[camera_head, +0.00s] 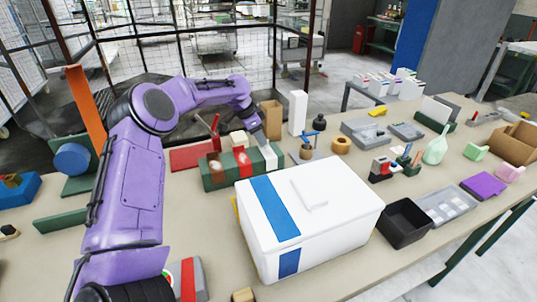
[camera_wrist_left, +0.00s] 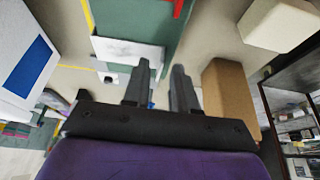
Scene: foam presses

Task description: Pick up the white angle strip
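The white angle strip (camera_head: 270,156) appears to be the white piece over the right end of the green block (camera_head: 215,172). In the left wrist view the white piece (camera_wrist_left: 128,52) lies across the end of the green block (camera_wrist_left: 140,18). My left gripper (camera_head: 257,134) is above and behind that end in the head view, partly hidden by my wrist. In the left wrist view its two fingers (camera_wrist_left: 161,75) are apart with nothing held between them. The fingertips are near the strip's edge; contact cannot be told. My right gripper is out of view.
A white cooler box (camera_head: 310,215) with a blue band stands in front of the green block. A brown block (camera_head: 270,119) and a tall white block (camera_head: 298,112) stand close behind the gripper. A black bin (camera_head: 404,222) and small tools occupy the right side.

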